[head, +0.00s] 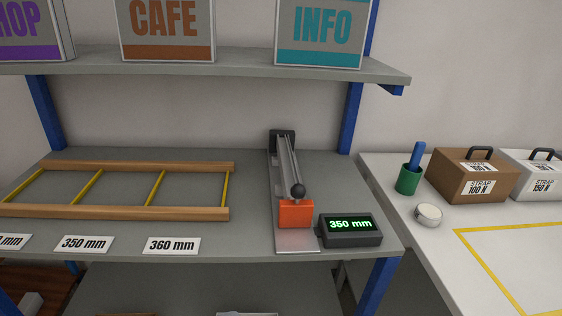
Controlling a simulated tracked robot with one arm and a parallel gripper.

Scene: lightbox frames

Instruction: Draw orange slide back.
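The orange slide (295,214) is a small orange block on a narrow metal rail (287,165) that runs from back to front on the grey shelf. The slide sits near the front end of the rail. A black ball knob (298,191) stands at its top. A dark block (282,141) closes the far end of the rail. A display (350,229) just right of the slide reads "350 mm" in green. My gripper is not in view.
A wooden frame with yellow rods (120,167) lies left of the rail, behind labels such as "360 mm" (171,245). Boxed signs stand on the upper shelf (240,64). A white table (440,262) at right holds a green cup (408,180), a round tin (428,215) and strap boxes (466,165).

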